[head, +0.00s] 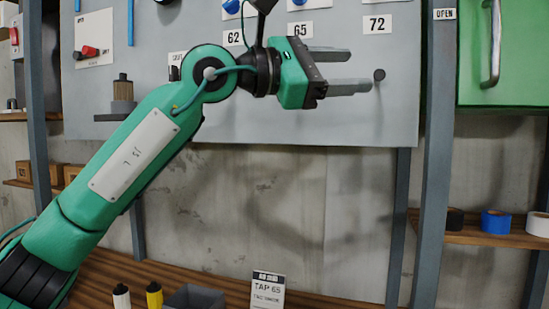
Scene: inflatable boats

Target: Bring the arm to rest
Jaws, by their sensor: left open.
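My left arm (123,160) is green and comes in from the lower left of the head view, reaching up and to the right. My left gripper (360,71) is raised in front of the grey panel (260,118). Its two grey fingers are apart and point right, with nothing seen between them. A small dark round knob (379,75) on the panel appears just right of the fingertips; I cannot tell whether they touch. My right gripper is not in view.
Blue knobs sit above labels 62 (233,38), 65 (300,30) and 72 (377,24). A green cabinet (515,90) and a shelf (480,232) with tape rolls stand right.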

